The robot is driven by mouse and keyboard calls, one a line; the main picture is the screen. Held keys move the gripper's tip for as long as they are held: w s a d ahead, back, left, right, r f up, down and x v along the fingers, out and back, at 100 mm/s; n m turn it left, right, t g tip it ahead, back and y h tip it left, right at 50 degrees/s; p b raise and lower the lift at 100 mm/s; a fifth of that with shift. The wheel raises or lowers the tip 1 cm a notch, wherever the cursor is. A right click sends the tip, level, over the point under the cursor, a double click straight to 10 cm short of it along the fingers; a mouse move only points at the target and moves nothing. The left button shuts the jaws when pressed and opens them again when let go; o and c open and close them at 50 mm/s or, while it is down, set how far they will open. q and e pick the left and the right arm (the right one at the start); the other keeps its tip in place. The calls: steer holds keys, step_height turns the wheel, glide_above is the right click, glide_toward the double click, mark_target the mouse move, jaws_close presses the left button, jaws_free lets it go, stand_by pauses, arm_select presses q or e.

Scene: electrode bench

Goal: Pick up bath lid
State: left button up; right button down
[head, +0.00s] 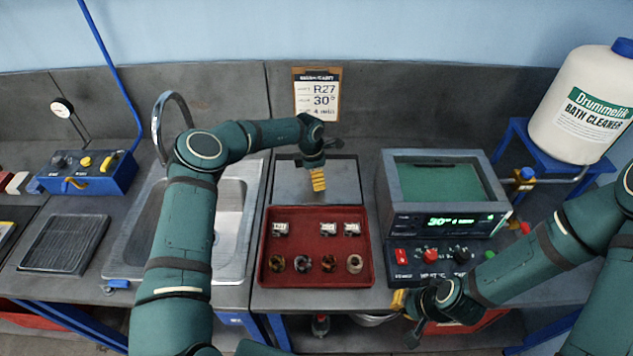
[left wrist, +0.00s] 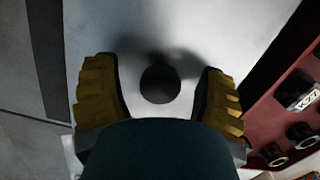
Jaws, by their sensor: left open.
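The bath lid, a flat grey plate (head: 345,183), lies on the bench behind the red tray. In the left wrist view the lid (left wrist: 215,40) fills the middle as a pale surface, with a dark round knob (left wrist: 160,84) on it. My left gripper (head: 318,180) points down over the lid; its yellow fingers (left wrist: 158,95) are open, one on each side of the knob, apart from it. Whether the fingertips are level with the knob is unclear. My right gripper (head: 400,300) is at the bench's front edge below the control box; its finger gap is hidden.
The grey bath (head: 390,170) with a green inside and lit display stands open to the right. The red tray (head: 265,250) holds several small parts in front of the lid. A sink (head: 232,225) is left; a cleaner jug (head: 580,105) is far right.

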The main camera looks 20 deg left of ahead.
arm_select(q)
jaws_close()
steer(key=shift+r, duration=0.15)
step_height(320, 180, up, 13)
steer(key=shift+r, duration=0.15)
stand_by(0.9)
stand_by(0.3)
